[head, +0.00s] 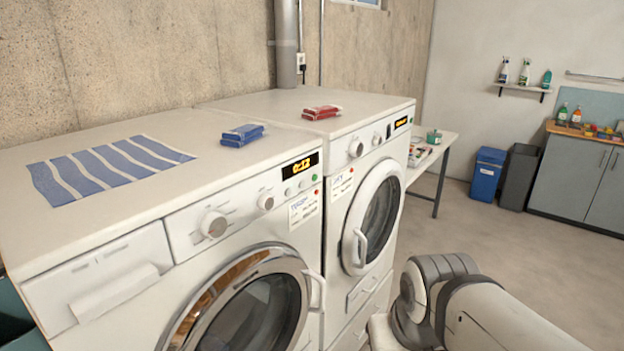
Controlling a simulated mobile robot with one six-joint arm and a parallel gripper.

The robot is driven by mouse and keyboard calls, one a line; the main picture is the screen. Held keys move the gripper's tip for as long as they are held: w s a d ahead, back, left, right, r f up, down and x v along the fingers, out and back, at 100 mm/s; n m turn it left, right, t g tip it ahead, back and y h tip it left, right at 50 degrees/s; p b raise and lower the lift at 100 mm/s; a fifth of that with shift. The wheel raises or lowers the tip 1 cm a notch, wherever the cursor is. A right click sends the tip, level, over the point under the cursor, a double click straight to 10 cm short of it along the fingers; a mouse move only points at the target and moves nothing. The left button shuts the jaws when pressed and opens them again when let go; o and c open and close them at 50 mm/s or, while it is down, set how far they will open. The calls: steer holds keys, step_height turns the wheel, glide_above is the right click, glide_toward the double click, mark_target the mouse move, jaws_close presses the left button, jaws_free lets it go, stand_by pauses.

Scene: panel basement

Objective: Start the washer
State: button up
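Two white front-loading machines stand side by side. The near left one has a detergent drawer (100,275), a round glass door (255,315) that looks shut, and a lit display (300,167) with orange digits. It looks like the washer (185,290). Its panel has two round knobs (213,224) and small buttons (303,183) below the display. A handwritten label (304,207) is stuck below them, too small to read surely. The right machine (345,265) has its own knob, lit display and shut door. My arm shows at the lower right; my gripper is out of view.
A table (440,160), bins (487,174) and a cabinet (580,180) stand behind. The floor (490,235) is clear at right.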

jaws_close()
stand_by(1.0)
